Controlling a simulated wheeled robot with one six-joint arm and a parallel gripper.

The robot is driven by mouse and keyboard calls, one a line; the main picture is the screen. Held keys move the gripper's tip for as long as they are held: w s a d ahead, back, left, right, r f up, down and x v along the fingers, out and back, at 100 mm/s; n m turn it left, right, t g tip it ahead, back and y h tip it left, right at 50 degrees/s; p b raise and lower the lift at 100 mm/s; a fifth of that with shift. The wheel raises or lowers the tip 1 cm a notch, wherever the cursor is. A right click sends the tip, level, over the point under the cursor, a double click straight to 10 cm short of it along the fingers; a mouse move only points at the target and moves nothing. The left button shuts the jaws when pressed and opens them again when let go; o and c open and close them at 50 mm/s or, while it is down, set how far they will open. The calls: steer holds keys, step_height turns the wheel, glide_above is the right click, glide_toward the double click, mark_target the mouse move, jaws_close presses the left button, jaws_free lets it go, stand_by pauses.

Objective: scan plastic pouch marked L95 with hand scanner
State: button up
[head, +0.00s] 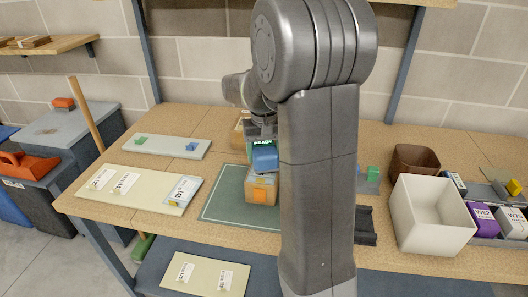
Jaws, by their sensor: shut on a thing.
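My gripper (262,128) is partly hidden behind my own arm. It is shut on the blue hand scanner (265,158), whose small green screen reads READY. The scanner is just above or against a cardboard box with an orange label (261,190) on the green mat (222,200); I cannot tell whether they touch. Several small tagged items lie on the cream board at left, among them a pale blue-edged one (183,190) and a white-tagged one (124,184). Their markings are too small to read, so I cannot tell which is the pouch marked L95.
A white open bin (433,214) and a brown bin (415,160) stand at right. Beyond them are a purple item marked W62 (484,219) and other tagged items. A grey board (166,147) with green and blue pieces lies at back left. A lower shelf holds another cream board (205,276).

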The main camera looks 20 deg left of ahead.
steer(key=shift+f+b, duration=0.3)
steer(key=shift+f, duration=0.3)
stand_by(0.4)
step_height(320, 180, up, 7)
steer(key=p, duration=0.6)
steer(key=shift+r, duration=0.1)
stand_by(0.6)
